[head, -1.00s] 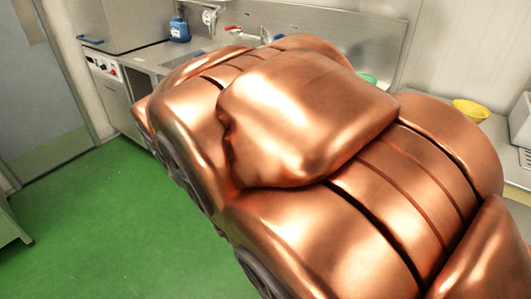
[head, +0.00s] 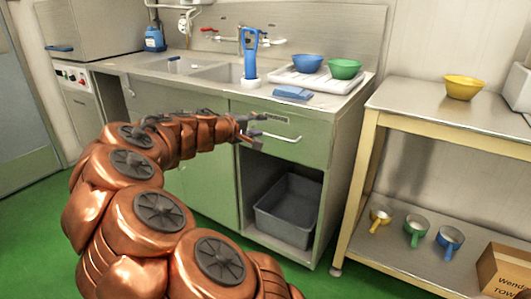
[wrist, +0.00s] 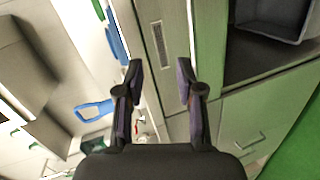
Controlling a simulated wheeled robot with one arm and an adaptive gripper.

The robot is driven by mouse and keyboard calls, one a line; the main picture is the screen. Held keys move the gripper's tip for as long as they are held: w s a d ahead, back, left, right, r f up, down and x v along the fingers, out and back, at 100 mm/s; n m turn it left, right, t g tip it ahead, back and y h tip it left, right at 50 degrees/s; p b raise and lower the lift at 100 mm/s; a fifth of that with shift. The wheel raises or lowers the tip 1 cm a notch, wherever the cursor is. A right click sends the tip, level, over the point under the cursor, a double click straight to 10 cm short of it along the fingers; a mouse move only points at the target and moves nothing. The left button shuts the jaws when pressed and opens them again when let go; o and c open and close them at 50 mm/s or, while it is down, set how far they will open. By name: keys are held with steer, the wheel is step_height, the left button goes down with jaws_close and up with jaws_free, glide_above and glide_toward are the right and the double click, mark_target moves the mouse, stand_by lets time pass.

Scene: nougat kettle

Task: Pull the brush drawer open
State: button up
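The green-grey drawer (head: 312,147) sits under the right end of the sink counter, and its front looks flush with the cabinet. A pale bar handle (head: 283,138) runs across it, below a small dark label (head: 277,119). My gripper (head: 260,132) is just in front of the drawer's left part, near the handle's left end. In the wrist view my gripper (wrist: 160,92) is open and empty. There the picture is turned sideways, with the label (wrist: 160,45) ahead between the fingers and the handle (wrist: 191,32) beyond the right fingertip. I see no contact with the handle.
A grey bin (head: 289,208) stands in the open bay below the drawer. A blue brush (head: 250,55), a blue cloth (head: 292,92) and a white rack (head: 318,80) with bowls are on the counter. A steel shelf table (head: 440,105) stands to the right.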

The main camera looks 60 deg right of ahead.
mark_target(265, 134)
steer(key=w+d+f+n+t+b, duration=0.1)
steer(key=w+d+f+n+b, duration=0.3)
steer(key=f, duration=0.4)
steer(key=shift+m+h, duration=0.4)
steer(key=shift+m, duration=0.2)
steer(key=shift+w+r+b+x, duration=0.1)
steer(key=shift+w+b+x, duration=0.1)
steer(key=shift+x, duration=1.1)
steer(key=shift+w+r+b+x, duration=0.1)
steer(key=shift+b+x, duration=0.05)
steer(key=shift+x, duration=1.2)
steer(key=shift+w+b+x, duration=0.15)
steer(key=shift+b+x, duration=0.05)
steer(key=shift+x, duration=1.1)
jaws_close()
